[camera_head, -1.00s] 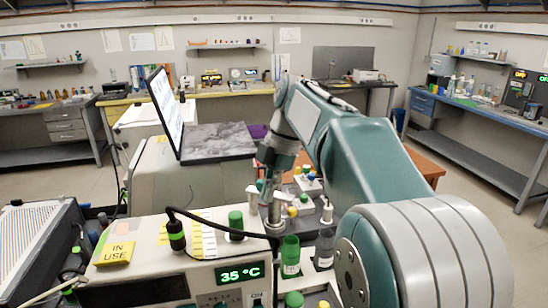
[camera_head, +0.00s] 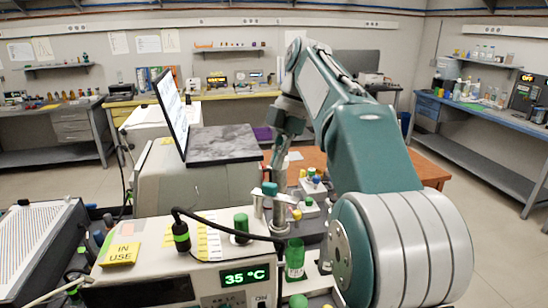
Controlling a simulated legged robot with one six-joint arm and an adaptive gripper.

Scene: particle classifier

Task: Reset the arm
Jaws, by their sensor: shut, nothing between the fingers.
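My arm, teal and grey, rises from the lower right and bends at a high elbow near the top centre. Its forearm and wrist hang down on the near side of the brown table. My gripper (camera_head: 277,166) is at the low end of the wrist, above the back edge of the beige instrument. It is small and dark here, and its fingertips are hard to make out. It is shut and holds nothing.
The beige instrument (camera_head: 140,267), with a 35 °C display, stands in front, with green-capped bottles (camera_head: 295,258) at its right. A laptop (camera_head: 172,112) stands behind on the left. Small capped containers (camera_head: 312,186) sit near the brown table (camera_head: 425,170). Blue benches line the right wall.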

